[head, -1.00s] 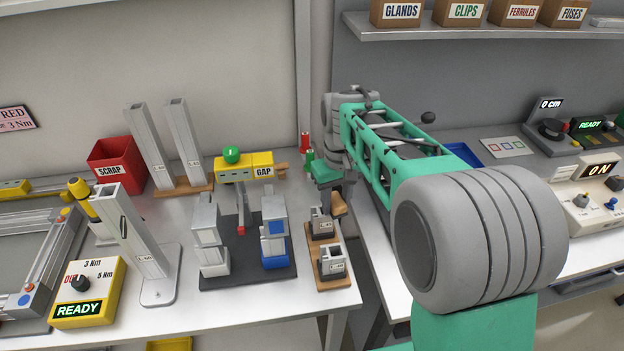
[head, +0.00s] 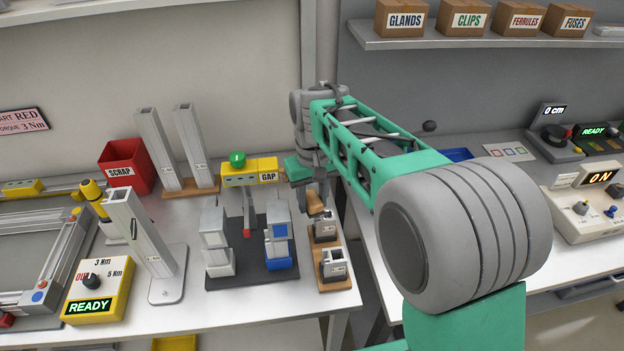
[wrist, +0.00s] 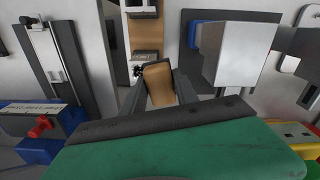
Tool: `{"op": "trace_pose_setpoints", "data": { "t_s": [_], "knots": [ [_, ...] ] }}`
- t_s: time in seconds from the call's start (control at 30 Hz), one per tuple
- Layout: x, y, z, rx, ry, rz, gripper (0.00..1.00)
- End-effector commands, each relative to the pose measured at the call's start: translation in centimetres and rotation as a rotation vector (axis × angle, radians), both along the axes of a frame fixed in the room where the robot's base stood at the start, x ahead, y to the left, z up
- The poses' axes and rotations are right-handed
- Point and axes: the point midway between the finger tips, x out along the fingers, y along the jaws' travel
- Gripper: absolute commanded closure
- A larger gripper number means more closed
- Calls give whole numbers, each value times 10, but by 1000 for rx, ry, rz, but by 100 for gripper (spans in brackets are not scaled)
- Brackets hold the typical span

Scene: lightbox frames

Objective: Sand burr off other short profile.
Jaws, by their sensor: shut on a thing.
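My gripper (head: 318,190) is shut on a tan sanding block (wrist: 158,82). It holds the block just behind a small wooden rack (head: 335,283); whether they touch is unclear. Two short grey profiles stand in this rack, a back one (head: 324,226) and a front one (head: 334,266). Any burr on them is too small to make out. In the wrist view the block hangs tilted between the two dark fingers, near the rack's profiles at the top.
Left of the rack, a dark mat (head: 252,275) carries two clamp-like blocks, one with blue parts (head: 279,250). A yellow GAP gauge (head: 249,171) stands behind it. A tall profile (head: 140,235) leans in a stand further left. A red scrap bin (head: 124,168) stands at the back.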

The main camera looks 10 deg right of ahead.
Motion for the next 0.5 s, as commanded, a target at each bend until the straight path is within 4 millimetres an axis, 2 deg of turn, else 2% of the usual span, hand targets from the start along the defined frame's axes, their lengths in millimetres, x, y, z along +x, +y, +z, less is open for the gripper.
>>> {"op": "trace_pose_setpoints", "data": {
  "t_s": [0.1, 0.5],
  "knots": [
    [0, 0, 15, 0, -1, -1, 100],
    [0, -1, 46, 0, -2, -2, 100]
  ]
}}
